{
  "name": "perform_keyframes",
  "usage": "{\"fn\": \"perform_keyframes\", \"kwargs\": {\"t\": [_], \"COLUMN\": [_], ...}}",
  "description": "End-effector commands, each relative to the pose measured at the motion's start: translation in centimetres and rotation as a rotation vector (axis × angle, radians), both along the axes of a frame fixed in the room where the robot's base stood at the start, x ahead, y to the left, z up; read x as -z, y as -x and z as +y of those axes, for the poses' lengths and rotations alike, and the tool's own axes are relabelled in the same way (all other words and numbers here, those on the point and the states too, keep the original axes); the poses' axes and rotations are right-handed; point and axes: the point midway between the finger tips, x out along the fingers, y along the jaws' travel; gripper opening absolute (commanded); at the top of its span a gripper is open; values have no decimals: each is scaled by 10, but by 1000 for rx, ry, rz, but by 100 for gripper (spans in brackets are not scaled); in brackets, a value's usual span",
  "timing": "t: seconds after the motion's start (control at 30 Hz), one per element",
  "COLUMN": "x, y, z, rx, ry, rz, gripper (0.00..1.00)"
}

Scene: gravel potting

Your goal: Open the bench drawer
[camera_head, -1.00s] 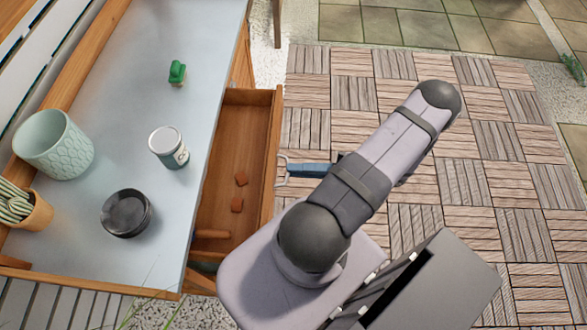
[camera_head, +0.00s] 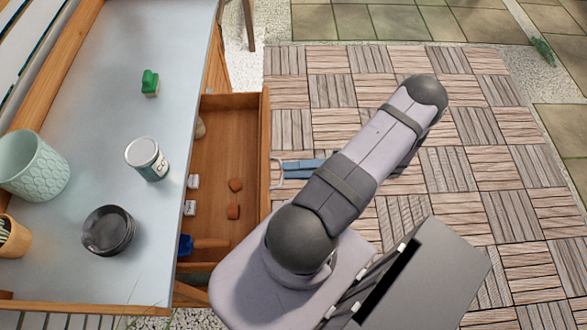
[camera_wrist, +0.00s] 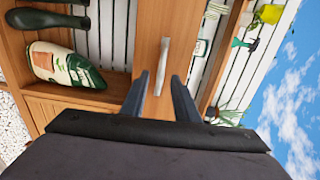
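The wooden bench drawer (camera_head: 265,125) stands pulled out from the right side of the bench, its inside showing in the head view. Its metal bar handle (camera_head: 277,172) is on the drawer front; it also shows in the wrist view (camera_wrist: 163,62), against the wooden front. My gripper (camera_head: 286,169) is just outside the drawer front at the handle. In the wrist view, its two dark fingers (camera_wrist: 160,82) are apart, one on each side of the handle's near end. I see no finger pressed on the handle.
The drawer holds two brown pieces (camera_head: 234,198), small white items (camera_head: 192,195) and a blue-and-wood tool (camera_head: 200,244). On the bench top (camera_head: 120,60) are a green object (camera_head: 150,83), a tin (camera_head: 146,159), dark saucers (camera_head: 109,230) and a pot (camera_head: 34,166). Paved floor (camera_head: 340,75) lies clear to the right.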

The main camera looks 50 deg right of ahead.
Motion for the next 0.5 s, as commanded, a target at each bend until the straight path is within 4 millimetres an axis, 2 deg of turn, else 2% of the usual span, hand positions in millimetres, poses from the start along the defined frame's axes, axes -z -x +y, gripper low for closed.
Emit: {"fn": "perform_keyframes", "kwargs": {"t": [0.23,0.3,0.5], "x": [2,-17,-46], "y": [19,18,18], "z": [-20,-18,-18], "rx": [4,0,0], "ry": [4,1,0], "rz": [-1,-1,0], "gripper": [28,28,28]}}
